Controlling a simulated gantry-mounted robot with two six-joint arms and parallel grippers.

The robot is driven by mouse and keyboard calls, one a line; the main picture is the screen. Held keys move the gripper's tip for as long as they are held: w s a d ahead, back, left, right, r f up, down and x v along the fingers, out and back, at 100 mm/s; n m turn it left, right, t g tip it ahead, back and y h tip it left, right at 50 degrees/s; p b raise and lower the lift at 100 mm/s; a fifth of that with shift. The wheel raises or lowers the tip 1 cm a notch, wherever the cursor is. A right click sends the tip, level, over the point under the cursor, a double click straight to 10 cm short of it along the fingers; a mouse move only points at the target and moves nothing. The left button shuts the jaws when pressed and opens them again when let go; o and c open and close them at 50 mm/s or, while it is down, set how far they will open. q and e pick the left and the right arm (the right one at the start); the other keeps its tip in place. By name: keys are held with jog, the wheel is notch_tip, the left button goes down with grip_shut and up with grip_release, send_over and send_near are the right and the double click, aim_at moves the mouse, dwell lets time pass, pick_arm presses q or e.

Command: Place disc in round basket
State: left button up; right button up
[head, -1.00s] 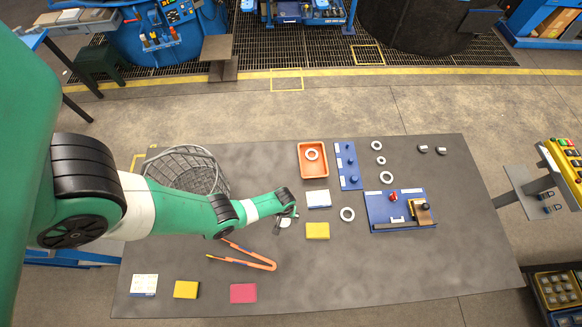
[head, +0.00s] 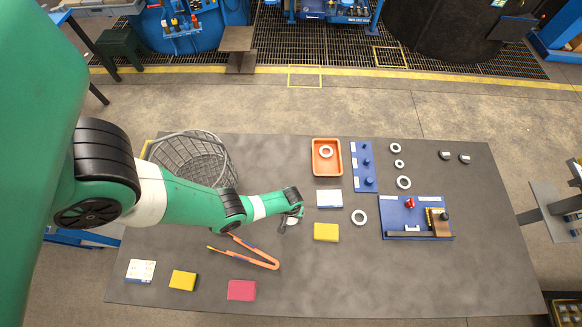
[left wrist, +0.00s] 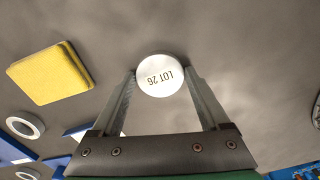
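The disc (left wrist: 160,76) is white, marked "LOT 26", and shows in the left wrist view between my left fingertips. My left gripper (left wrist: 160,80) has a finger against each side of it and appears shut on it. In the head view my left gripper (head: 289,223) is over the middle of the table, left of the yellow block, and mostly hides the disc. The round basket (head: 200,152) is dark wire mesh with a raised handle and stands at the table's back left, behind my left forearm, which partly covers it. My right gripper is not in view.
Orange tongs (head: 258,257) lie in front of my left gripper. A pink block (head: 242,290) lies at the front. The front right is clear.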

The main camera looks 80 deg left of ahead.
pick_arm(q)
grip_shut()
jog(key=shift+r, duration=0.1)
